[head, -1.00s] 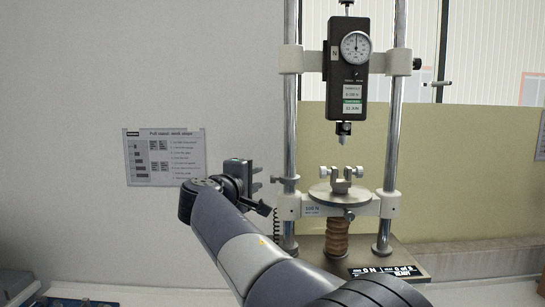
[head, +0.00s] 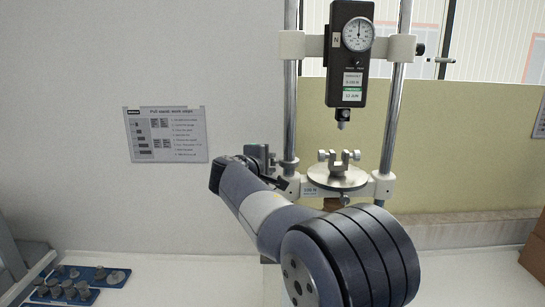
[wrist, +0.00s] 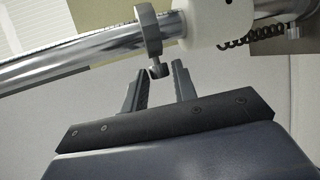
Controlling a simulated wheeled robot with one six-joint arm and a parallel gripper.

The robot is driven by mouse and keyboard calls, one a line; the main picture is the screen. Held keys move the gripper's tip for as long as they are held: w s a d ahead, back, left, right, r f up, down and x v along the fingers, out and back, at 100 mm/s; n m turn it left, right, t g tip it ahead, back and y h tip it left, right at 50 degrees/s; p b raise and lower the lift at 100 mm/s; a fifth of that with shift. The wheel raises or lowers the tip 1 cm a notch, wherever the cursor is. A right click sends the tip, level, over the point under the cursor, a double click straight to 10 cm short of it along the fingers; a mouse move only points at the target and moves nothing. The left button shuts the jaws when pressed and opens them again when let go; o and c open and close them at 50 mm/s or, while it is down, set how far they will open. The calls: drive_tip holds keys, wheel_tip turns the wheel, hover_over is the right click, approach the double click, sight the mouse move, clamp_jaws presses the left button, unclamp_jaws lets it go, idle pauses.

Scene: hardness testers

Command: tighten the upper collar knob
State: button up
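A small grey collar (head: 289,165) sits on the left chrome column, just above the lower white bracket. The wrist view shows the collar (wrist: 151,35) as a ring around the column, with its small round knob (wrist: 158,71) sticking out towards my gripper. My gripper (wrist: 159,67) is open. Its two fingertips are on either side of the knob, with a visible gap at each side. In the head view my gripper (head: 269,159) is just left of the column, partly covered by my arm. I cannot make out the knob there.
The black force gauge (head: 349,60) hangs between the columns on an upper bracket with a dark knob (head: 420,50) at its right. A round platform (head: 337,179) with a clamp stands below. Blue trays (head: 85,276) hold metal parts at lower left. A coiled cord (wrist: 240,41) hangs near the bracket.

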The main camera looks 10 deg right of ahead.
drive_tip(key=shift+x, duration=1.25)
drive_tip(key=shift+c, duration=0.5)
clamp_jaws()
